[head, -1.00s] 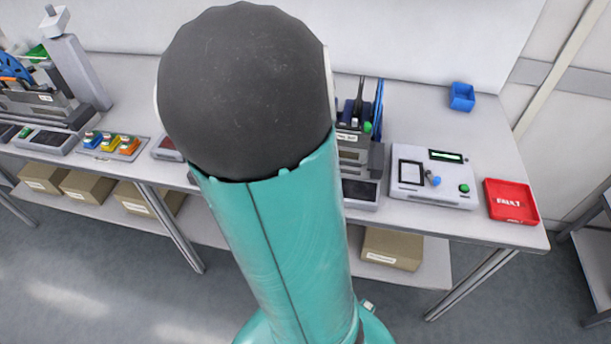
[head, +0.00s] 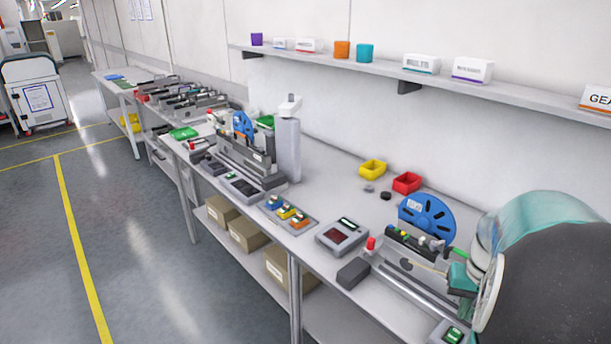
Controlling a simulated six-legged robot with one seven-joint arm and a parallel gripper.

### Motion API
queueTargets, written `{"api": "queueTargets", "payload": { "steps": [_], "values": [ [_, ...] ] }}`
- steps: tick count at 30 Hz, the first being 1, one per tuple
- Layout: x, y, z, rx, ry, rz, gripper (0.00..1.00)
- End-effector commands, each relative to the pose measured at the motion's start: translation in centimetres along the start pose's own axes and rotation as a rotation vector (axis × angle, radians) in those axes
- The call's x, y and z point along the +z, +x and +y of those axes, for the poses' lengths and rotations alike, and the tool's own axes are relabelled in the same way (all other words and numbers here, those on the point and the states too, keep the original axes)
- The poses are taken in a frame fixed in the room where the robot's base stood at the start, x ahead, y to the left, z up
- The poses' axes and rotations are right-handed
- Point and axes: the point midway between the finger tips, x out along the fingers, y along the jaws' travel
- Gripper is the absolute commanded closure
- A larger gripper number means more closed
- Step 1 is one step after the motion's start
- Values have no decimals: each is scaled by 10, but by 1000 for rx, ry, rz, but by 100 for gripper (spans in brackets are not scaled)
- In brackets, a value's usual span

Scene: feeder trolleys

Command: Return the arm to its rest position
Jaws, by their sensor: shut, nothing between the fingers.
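My arm (head: 540,255) shows at the right edge of the head view, as a teal link and a large dark rounded joint. It covers the right end of the bench and part of the feeder there. My gripper is not in view, so its fingers cannot be seen.
A long grey bench (head: 335,185) runs along the wall, with a blue-reel feeder (head: 427,217) close to my arm. Yellow (head: 372,169) and red (head: 407,183) bins stand behind. A shelf (head: 480,92) with small boxes hangs above. Open floor (head: 150,230) lies at left.

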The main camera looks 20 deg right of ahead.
Motion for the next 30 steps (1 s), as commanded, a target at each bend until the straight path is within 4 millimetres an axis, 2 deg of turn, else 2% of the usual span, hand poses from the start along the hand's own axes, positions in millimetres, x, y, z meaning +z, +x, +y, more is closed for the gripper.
{"api": "queueTargets", "payload": {
  "steps": [2, 5, 8, 9, 14, 18, 21, 25, 30],
  "values": [
    [0, 0, -2, -3, -3, 0, 100],
    [2, 2, -14, -29, -25, 3, 100],
    [5, 1, -44, -86, -75, 15, 100],
    [8, -1, -59, -113, -103, 24, 100],
    [29, -22, -124, -208, -232, 87, 100],
    [56, -51, -172, -253, -346, 167, 100],
    [81, -72, -200, -260, -424, 236, 100],
    [117, -96, -228, -239, -518, 337, 100],
    [153, -111, -249, -184, -599, 441, 100]
  ]
}}
